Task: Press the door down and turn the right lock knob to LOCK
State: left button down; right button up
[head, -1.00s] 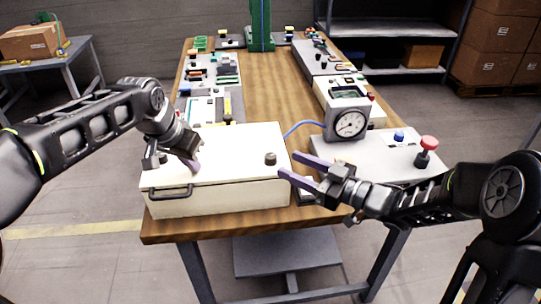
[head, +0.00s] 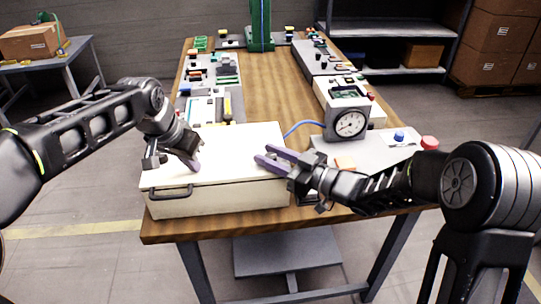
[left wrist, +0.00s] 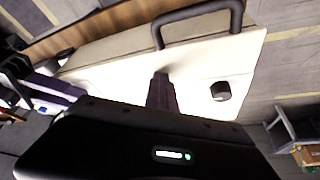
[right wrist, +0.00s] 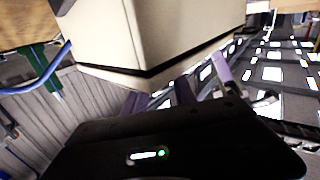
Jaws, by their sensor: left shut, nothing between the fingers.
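The door is the white lid (head: 225,145) of a cream box (head: 220,197) at the table's front left, with a dark handle (head: 170,193) on its front edge; the lid looks closed or nearly so. My left gripper (head: 194,167) is shut and empty, its tips at the lid, seemingly touching. In the left wrist view the dark left knob (left wrist: 220,91) stands beside the fingers. My right gripper (head: 263,154) is open at the lid's right side, where the right knob is. The knob is hidden by the fingers, so I cannot tell whether it sits between them.
A dial gauge (head: 350,123) on a grey panel stands right of the box, with a blue cable (head: 302,126) beside it. A blue knob (head: 399,136) and a red button (head: 429,143) are further right. The wooden table's middle (head: 268,90) is clear.

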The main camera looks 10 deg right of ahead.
pick_arm(q)
jog(key=shift+s+a+f, duration=0.1)
jog(key=shift+a+f, duration=0.05)
jog(key=shift+f, duration=0.2)
pick_arm(e)
grip_shut()
jog(key=m+t+h, duration=0.2)
jog(key=shift+a+r+t+h, duration=0.1)
jog(key=shift+t+h, duration=0.3)
jog(key=shift+m+h, duration=0.4)
jog(key=shift+m, duration=0.1)
jog(key=shift+o, duration=2.1)
grip_release()
jog(key=shift+s+d, duration=0.1)
jog(key=shift+d, duration=0.1)
